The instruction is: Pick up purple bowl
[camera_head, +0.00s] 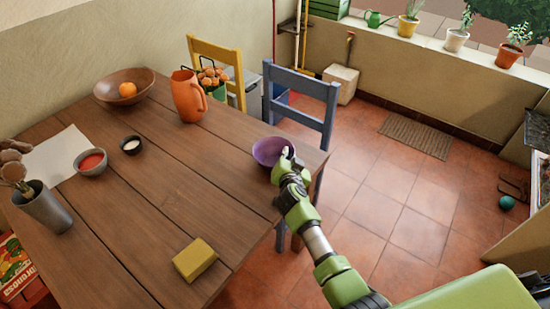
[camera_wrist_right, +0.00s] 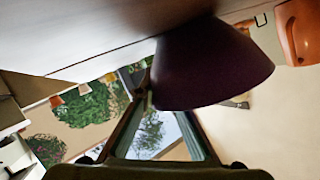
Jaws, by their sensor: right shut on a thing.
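The purple bowl (camera_head: 268,151) is upright at the right edge of the wooden table (camera_head: 165,165). My right gripper (camera_head: 288,157) is at the bowl's near right side and shut on its rim. In the right wrist view, which is upside down, the bowl (camera_wrist_right: 212,65) looks dark and covers the upper middle, with my gripper fingers (camera_wrist_right: 148,100) meeting at its edge. I cannot tell whether the bowl touches the tabletop or is slightly above it. My left gripper is not in view.
An orange jug (camera_head: 188,97) stands behind the bowl to the left. A yellow block (camera_head: 195,260) lies at the near edge. A blue chair (camera_head: 300,95) stands close behind the bowl. Several small bowls and a grey cup (camera_head: 45,208) are at the left. The table's middle is clear.

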